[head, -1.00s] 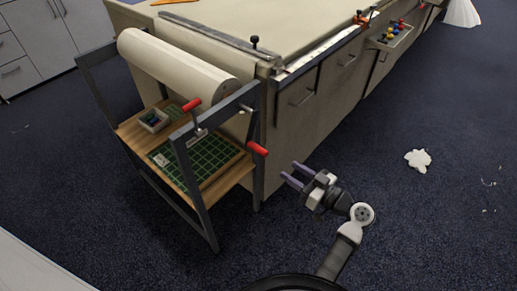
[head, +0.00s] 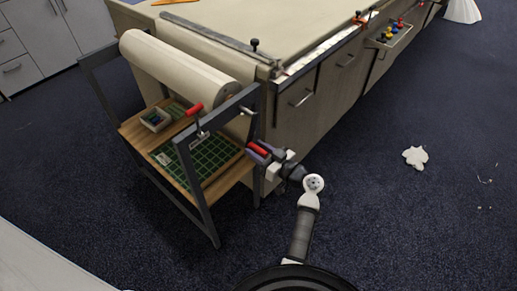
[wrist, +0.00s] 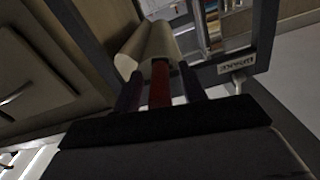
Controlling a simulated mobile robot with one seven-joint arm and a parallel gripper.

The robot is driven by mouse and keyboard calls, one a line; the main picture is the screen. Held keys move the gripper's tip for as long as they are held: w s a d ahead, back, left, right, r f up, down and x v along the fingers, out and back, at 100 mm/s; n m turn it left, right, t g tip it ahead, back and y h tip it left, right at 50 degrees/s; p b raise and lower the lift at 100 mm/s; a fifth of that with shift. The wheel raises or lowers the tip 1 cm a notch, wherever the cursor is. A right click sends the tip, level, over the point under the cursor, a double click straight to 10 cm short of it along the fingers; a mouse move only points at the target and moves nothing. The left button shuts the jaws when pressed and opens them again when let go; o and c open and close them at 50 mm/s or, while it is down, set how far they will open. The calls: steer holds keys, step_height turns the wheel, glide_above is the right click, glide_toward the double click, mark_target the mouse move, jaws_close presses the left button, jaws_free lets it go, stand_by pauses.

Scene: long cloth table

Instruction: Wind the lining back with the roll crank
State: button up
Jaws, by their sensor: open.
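The lining roll (head: 175,68) is a thick cream roll lying across the top of a dark metal rack at the table's end. A crank grip (head: 258,149), red, sticks out low on the rack's near right side. My gripper (head: 260,153) is open, with its purple fingers on either side of this grip. In the wrist view, the red crank grip (wrist: 160,88) lies between the two fingers (wrist: 160,92), with the roll (wrist: 156,44) beyond. Contact cannot be told.
A crumpled white piece (head: 415,157) lies on the otherwise open floor to the right.

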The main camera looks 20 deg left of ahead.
jaws_close()
steer(key=shift+f+b, duration=0.2)
steer(key=shift+b, duration=0.3)
